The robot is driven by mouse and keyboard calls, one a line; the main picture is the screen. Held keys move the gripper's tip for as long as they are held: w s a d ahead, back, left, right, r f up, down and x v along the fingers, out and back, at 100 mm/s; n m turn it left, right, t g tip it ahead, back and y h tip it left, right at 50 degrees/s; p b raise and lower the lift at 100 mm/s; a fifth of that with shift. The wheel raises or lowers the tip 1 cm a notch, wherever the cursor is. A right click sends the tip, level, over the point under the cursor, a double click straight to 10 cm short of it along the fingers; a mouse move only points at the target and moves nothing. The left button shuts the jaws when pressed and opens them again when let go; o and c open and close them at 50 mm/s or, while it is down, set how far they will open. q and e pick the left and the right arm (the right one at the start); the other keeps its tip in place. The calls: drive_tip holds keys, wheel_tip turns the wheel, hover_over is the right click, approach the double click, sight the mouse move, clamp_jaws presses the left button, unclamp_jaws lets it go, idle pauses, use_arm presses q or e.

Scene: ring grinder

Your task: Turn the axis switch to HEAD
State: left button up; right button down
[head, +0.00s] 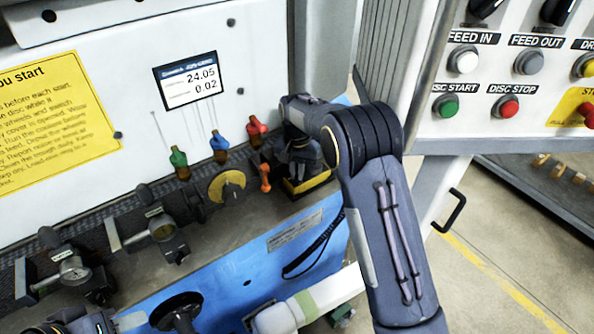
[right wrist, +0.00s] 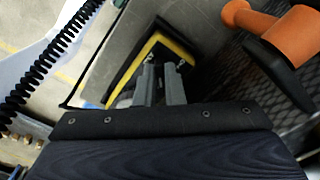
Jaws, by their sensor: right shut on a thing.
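My right gripper (right wrist: 165,75) reaches into a black and yellow-edged fixture (right wrist: 135,60) at the back of the machine bed. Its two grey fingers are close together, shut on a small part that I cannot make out. In the head view my right arm and wrist cover most of this spot, and the yellow edge of the fixture (head: 308,184) shows just below. No axis switch or HEAD label can be read in either view. My left gripper (head: 85,325) is only partly in view at the bottom left edge, and its fingers cannot be made out.
An orange-handled lever (right wrist: 275,35) stands close to the right of my right gripper. Green, blue and red valves (head: 220,145) line the back wall near a small display (head: 190,82). Dial gauges (head: 75,268) stand at left. A button panel (head: 500,75) is at right.

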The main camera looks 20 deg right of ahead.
drive_tip(key=shift+m, duration=0.3)
drive_tip(key=c, duration=1.5)
unclamp_jaws()
wheel_tip(320, 180, up, 8)
drive_tip(key=shift+f+b, duration=0.1)
drive_tip(key=shift+b, duration=0.45)
